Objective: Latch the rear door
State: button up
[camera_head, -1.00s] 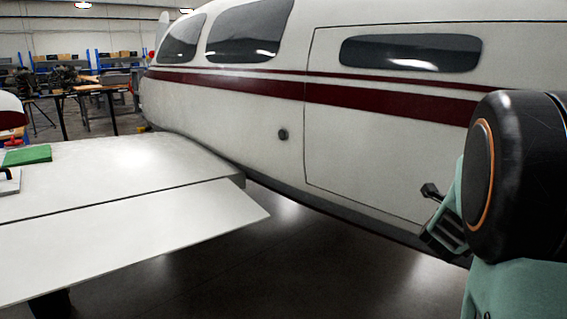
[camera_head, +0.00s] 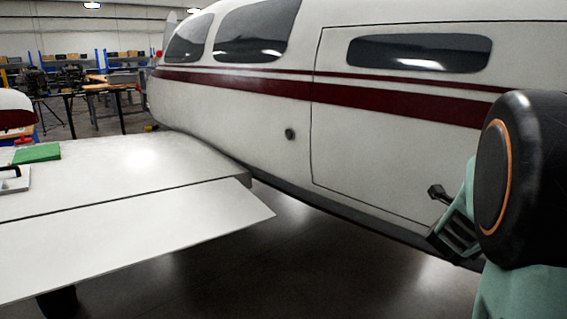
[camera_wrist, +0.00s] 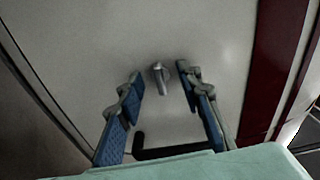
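The rear door (camera_head: 375,155) is a white panel with a dark window and a red stripe, outlined by a dark seam in the fuselage. It looks flush in its frame. In the wrist view a small metal latch handle (camera_wrist: 159,80) stands out from the white door surface (camera_wrist: 205,35). My gripper (camera_wrist: 158,73) is open, with its blue-padded fingers on either side of the latch handle. I cannot tell whether either finger touches it. In the head view my gripper (camera_head: 440,193) is near the lower right of the door, partly hidden by my arm; the latch is hidden there.
The white wing (camera_head: 120,200) fills the left, with a green item (camera_head: 37,153) and a white case (camera_head: 15,180) on it. A round dark fitting (camera_head: 290,134) sits left of the door. Workbenches (camera_head: 95,88) stand far back. Dark floor (camera_head: 300,270) lies open below the fuselage.

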jog(key=shift+v, duration=2.4)
